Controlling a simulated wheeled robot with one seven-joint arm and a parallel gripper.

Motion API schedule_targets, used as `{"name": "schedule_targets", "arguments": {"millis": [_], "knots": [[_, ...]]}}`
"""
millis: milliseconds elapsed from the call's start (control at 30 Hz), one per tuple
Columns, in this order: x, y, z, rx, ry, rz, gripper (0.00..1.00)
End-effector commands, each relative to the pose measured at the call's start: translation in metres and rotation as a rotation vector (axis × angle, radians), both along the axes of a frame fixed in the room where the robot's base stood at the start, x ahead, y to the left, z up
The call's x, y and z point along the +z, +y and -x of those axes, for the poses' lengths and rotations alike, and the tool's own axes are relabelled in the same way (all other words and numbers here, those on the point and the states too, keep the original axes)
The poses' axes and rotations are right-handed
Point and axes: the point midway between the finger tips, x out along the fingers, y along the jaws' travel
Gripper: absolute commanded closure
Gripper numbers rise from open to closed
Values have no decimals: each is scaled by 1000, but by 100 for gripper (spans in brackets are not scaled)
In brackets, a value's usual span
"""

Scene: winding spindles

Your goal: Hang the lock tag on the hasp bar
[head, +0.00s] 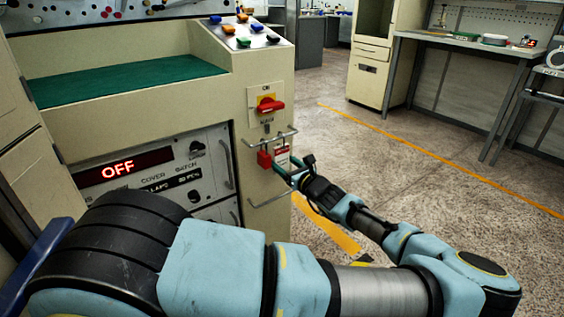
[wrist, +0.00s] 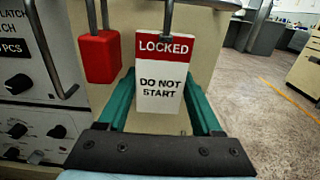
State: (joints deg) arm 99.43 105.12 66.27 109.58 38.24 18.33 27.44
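The lock tag (wrist: 160,85) is a red and white plate reading "LOCKED DO NOT START". It stands nearly upright, slightly tilted, with a grey metal hook at its top. It also shows small in the head view (head: 282,151). My gripper (wrist: 161,92) has a green finger at each side edge of the tag and appears shut on it. My gripper shows in the head view (head: 288,168) just below the hasp bar (head: 272,138), a grey bar on the cabinet front. The tag is directly under the bar's right part; I cannot tell whether its hook rests on the bar.
A red padlock (wrist: 100,56) hangs from the bar, close left of the tag. A red rotary switch (head: 270,105) is above the bar, and a lower wire rail (head: 268,202) is below. The control panel (head: 160,175) reads "OFF". Open floor lies to the right.

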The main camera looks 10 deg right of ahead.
Motion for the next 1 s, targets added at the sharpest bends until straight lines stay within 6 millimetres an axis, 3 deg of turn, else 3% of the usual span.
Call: {"name": "schedule_targets", "arguments": {"millis": [33, 300, 667, 1000], "knots": [[0, 0, 0, 0, 0, 0, 28], [0, 0, 0, 0, 0, 0, 0], [-1, -5, 9, -1, 1, 2, 0], [0, -33, 67, -2, 1, 3, 0]]}}
